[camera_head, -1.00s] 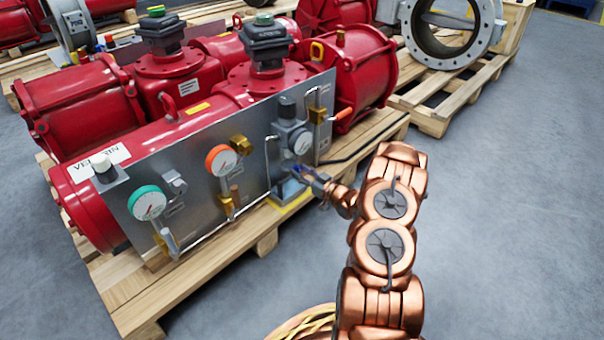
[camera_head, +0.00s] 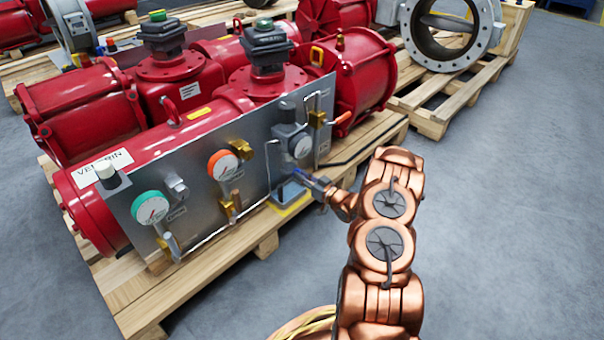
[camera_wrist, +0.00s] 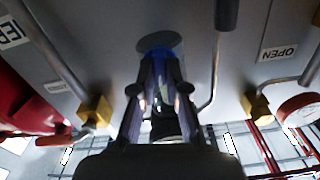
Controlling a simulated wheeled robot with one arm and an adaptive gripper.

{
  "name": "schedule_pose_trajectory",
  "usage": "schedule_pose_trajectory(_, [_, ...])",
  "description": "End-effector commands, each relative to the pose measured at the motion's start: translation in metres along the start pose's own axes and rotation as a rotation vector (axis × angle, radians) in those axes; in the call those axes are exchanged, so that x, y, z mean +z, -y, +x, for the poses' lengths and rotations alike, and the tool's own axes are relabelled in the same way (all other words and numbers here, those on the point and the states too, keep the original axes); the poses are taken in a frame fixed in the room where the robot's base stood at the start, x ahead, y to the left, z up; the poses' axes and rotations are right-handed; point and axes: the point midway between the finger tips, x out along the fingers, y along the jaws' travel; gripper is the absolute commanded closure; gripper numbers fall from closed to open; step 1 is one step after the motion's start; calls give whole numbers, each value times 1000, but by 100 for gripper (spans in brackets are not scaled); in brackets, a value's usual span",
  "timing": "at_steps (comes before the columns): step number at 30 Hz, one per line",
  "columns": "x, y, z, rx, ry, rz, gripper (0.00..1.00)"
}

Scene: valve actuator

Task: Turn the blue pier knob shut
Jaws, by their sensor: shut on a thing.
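The blue pier knob (camera_wrist: 157,52) shows in the upper middle of the wrist view, between the ends of my two fingers, with a grey round part above it. My gripper (camera_wrist: 161,66) is shut on the blue knob, and the fingers hide most of its sides. In the head view, my gripper (camera_head: 316,183) reaches in from the right to the low pier at the right part of the grey panel. The knob is too small and covered there to make out clearly.
The grey panel (camera_head: 190,180) carries a green-rimmed gauge (camera_head: 150,207), an orange-rimmed gauge (camera_head: 223,165), brass fittings and thin pipes near my gripper. Clear floor lies at right.

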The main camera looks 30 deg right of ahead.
Motion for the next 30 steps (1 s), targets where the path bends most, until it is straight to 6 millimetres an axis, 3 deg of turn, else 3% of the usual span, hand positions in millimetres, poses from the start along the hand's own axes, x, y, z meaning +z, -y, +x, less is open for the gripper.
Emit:
schedule_pose_trajectory(6, [-8,2,0,-2,0,169,100])
schedule_pose_trajectory(30, [-1,-2,1,-2,-1,925,100])
